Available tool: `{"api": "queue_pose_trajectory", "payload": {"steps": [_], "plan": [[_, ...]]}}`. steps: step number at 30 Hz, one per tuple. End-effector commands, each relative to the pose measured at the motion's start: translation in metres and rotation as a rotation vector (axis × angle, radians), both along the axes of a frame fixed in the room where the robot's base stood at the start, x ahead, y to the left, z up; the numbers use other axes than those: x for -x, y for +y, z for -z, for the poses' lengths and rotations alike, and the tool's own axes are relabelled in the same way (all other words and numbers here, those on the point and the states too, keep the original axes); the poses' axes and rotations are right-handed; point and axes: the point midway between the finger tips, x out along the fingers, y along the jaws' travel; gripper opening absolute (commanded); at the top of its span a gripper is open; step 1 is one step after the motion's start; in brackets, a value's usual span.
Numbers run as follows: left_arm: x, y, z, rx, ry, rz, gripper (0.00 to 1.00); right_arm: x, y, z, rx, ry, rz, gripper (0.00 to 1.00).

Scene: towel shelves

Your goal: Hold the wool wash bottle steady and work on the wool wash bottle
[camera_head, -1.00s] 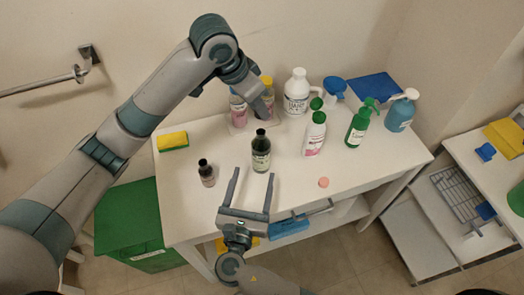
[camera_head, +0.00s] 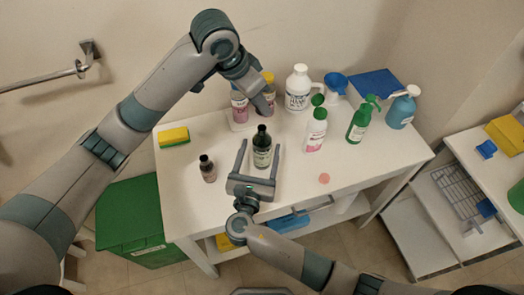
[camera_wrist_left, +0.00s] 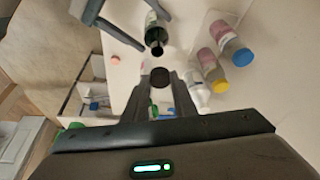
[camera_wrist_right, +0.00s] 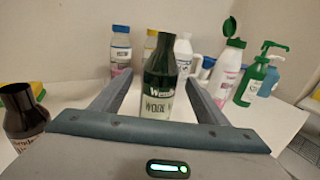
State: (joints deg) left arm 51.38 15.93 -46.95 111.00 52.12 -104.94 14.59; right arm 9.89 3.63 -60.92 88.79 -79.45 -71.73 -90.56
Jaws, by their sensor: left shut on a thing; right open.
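The wool wash bottle (camera_head: 262,151) is dark green with a pale label and stands upright on the white table. It also shows in the right wrist view (camera_wrist_right: 158,88) and from above in the left wrist view (camera_wrist_left: 155,36). My right gripper (camera_head: 260,146) is open, with one finger on each side of the bottle; contact is not visible. My left gripper (camera_head: 267,112) is above and behind the bottle. In the left wrist view it is shut on a small round dark cap (camera_wrist_left: 160,77), apart from the bottle's narrow dark top.
A small dark bottle (camera_head: 208,169) stands left of the right gripper. Behind are two bottles in a tray, a white jug (camera_head: 298,88), a green-capped white bottle (camera_head: 315,132) and a green spray bottle (camera_head: 358,122). A pink disc (camera_head: 324,178) lies right. The front left tabletop is clear.

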Motion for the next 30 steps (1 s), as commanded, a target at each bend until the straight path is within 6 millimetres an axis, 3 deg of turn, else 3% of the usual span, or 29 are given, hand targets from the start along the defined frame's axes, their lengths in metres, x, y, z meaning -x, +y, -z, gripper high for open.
{"api": "queue_pose_trajectory", "payload": {"steps": [9,20,28,30], "plan": [[0.0,0.0,0.0,0.0,0.0,0.0,0.04,-0.03,-0.006,0.0,0.0,0.0,0.0,0.68],[0.0,0.0,0.0,0.0,0.0,0.0,0.04,-0.033,-0.007,0.0,-0.001,0.001,0.0,0.68],[0.0,0.0,0.0,0.0,0.0,0.0,0.04,-0.033,-0.007,0.0,-0.001,0.001,0.0,0.06],[0.0,0.0,0.0,0.0,0.0,0.0,0.04,-0.032,-0.007,0.0,-0.001,0.001,0.0,0.06]]}}
